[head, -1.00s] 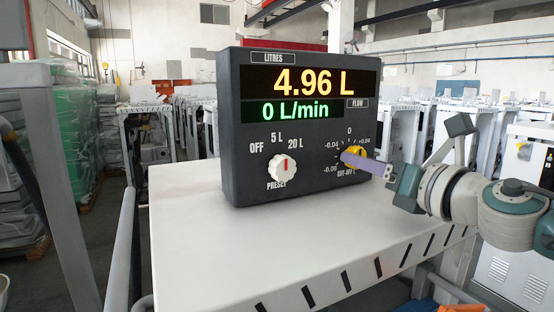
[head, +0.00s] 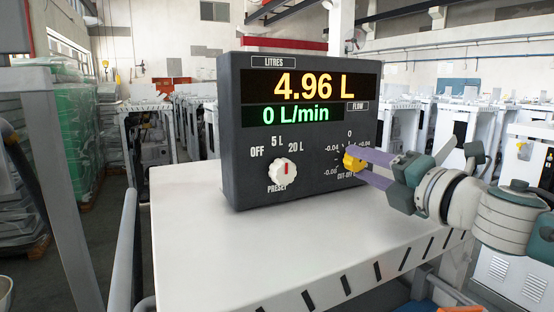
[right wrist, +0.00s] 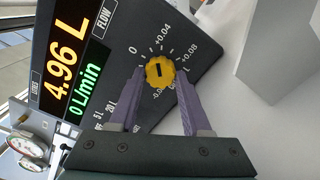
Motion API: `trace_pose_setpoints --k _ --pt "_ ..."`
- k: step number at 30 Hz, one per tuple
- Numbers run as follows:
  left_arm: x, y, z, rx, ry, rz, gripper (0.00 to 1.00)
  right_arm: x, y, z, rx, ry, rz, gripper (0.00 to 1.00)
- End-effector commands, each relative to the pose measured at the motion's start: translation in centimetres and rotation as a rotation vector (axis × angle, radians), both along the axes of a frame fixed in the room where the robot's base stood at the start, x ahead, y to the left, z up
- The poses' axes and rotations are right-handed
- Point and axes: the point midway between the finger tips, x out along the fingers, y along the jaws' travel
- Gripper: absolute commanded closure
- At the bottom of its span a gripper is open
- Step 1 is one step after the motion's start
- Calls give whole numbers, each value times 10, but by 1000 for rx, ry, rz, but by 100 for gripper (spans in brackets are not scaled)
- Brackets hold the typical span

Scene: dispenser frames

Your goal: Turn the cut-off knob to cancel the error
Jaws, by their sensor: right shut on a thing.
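The dark dispenser box (head: 228,140) stands on a white-topped cabinet. Its display (head: 312,85) reads 4.96 L and 0 L/min. The yellow cut-off knob (head: 353,160) is at the lower right of its face, with a scale around it marked with 0 and plus and minus values. It also shows in the right wrist view (right wrist: 160,72), with a short dark mark on its front. My right gripper (right wrist: 161,74) is shut on the knob, one purple finger on each side. The fingers hide part of the scale and label. My left gripper is not in view.
A white preset knob (head: 282,171) with a red mark sits left of the cut-off knob. The white cabinet top (head: 210,245) is clear in front of the box. Similar white cabinets (head: 182,125) stand behind. Round gauges (right wrist: 25,145) show in the right wrist view.

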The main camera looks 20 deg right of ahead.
Motion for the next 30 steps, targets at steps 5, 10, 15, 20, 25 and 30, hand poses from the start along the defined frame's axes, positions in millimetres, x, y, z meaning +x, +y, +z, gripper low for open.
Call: trace_pose_setpoints --k 5,10,15,20,25,30 --pt "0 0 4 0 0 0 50 0 0 1 113 8 0 100" --pt "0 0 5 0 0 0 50 0 0 2 184 13 1 100" --pt "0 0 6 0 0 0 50 0 1 2 221 16 1 100" --pt "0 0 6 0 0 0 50 0 0 1 234 17 1 100" --pt "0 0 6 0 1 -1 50 0 0 1 234 17 2 100" --pt "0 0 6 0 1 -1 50 0 0 1 233 17 2 51"
